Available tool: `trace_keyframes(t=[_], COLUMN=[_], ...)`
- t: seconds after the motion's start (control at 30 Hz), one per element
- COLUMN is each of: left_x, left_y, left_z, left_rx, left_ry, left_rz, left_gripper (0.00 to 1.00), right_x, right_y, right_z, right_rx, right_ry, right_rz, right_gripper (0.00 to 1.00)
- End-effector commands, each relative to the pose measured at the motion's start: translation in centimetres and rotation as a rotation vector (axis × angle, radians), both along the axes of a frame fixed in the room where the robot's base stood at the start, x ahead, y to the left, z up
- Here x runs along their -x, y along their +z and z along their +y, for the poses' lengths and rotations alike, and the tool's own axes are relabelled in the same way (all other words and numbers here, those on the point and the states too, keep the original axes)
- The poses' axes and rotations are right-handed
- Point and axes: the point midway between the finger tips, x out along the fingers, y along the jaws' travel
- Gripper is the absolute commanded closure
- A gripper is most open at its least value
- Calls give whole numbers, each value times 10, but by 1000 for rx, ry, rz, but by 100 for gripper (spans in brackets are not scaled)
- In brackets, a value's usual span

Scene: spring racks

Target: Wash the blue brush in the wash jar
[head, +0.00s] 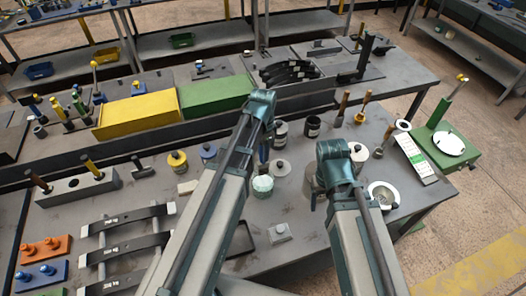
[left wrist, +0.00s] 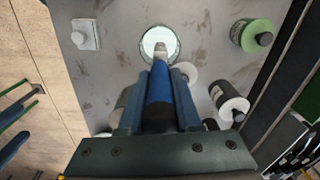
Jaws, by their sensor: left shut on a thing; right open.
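My left gripper (left wrist: 159,74) is shut on the blue brush (left wrist: 158,90), which points away from the wrist camera. Its pale tip overlaps the round, light opening of the wash jar (left wrist: 173,51); I cannot tell how deep the tip is. In the head view the wash jar (head: 263,188) is a pale faceted glass on the bench, just below my left gripper (head: 264,150), which is partly hidden by my arm. My right gripper (head: 316,196) is open to the right of the jar, largely hidden behind its own wrist.
Lidded pots (head: 281,168) stand close right of the jar, with yellow (head: 177,162) and blue-topped (head: 208,153) pots to its left. Yellow and green bins (head: 216,97) stand behind.

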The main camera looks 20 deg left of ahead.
Motion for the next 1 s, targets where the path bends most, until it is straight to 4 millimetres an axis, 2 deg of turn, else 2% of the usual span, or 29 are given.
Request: trace_keyframes(t=[0.03,1.0], left_x=[0,0], left_y=[-9,-92], left_z=[0,0], left_rx=[0,0], left_ry=[0,0], left_rz=[0,0], left_gripper=[100,100], right_x=[0,0], right_y=[-9,-92], right_z=[0,0], right_rx=[0,2], right_ry=[1,14], right_rz=[0,1], right_gripper=[32,32])
